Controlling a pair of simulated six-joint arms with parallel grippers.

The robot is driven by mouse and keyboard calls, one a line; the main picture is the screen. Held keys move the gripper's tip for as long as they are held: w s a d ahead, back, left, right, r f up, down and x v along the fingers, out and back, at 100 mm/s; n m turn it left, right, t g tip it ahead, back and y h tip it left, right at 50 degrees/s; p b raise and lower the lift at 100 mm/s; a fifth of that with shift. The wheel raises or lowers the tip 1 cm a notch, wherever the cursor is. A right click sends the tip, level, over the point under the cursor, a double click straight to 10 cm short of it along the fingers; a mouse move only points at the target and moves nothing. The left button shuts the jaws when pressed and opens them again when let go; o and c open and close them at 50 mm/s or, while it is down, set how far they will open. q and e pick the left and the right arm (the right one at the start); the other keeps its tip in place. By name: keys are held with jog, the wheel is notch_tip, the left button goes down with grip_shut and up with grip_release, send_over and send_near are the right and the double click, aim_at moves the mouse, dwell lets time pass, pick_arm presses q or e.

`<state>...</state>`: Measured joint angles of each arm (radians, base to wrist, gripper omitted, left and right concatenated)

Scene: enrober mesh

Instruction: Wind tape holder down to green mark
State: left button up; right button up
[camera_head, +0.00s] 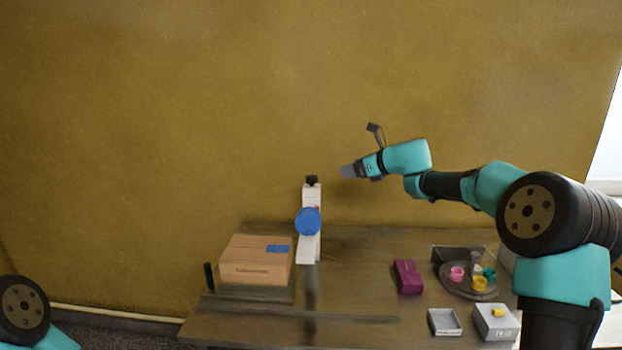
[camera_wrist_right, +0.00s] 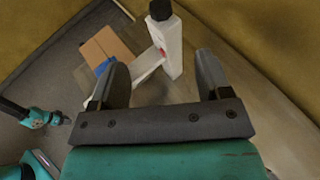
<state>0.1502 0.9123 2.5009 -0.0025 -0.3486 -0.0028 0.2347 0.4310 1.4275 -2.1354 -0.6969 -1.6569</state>
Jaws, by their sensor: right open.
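The tape holder is a blue round piece (camera_head: 308,221) on the front of an upright white post (camera_head: 310,248). A black knob (camera_head: 312,180) tops the post, and a small red patch shows beside it. I cannot make out a green mark. My right gripper (camera_head: 347,171) is open and empty, in the air right of the knob and slightly above it. In the right wrist view, the post (camera_wrist_right: 172,48) and knob (camera_wrist_right: 159,10) stand beyond the open fingers (camera_wrist_right: 163,72). My left gripper (camera_wrist_right: 66,119) shows only small there; its jaws are unclear.
A cardboard box (camera_head: 257,272) with a blue label stands left of the post. A purple box (camera_head: 408,277), a round tray (camera_head: 450,284) with colored cups, an open grey box (camera_head: 445,322) and a white box (camera_head: 495,322) are on the right. The table's middle is clear.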

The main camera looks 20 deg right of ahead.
aim_at(312, 177)
jog(key=shift+w, duration=0.1)
jog(key=x, duration=1.7)
jog(key=shift+w+a, duration=0.15)
jog(key=shift+a, duration=0.05)
jog(key=shift+c, duration=0.3)
jog(key=c, duration=0.8)
jog(key=shift+c, duration=0.2)
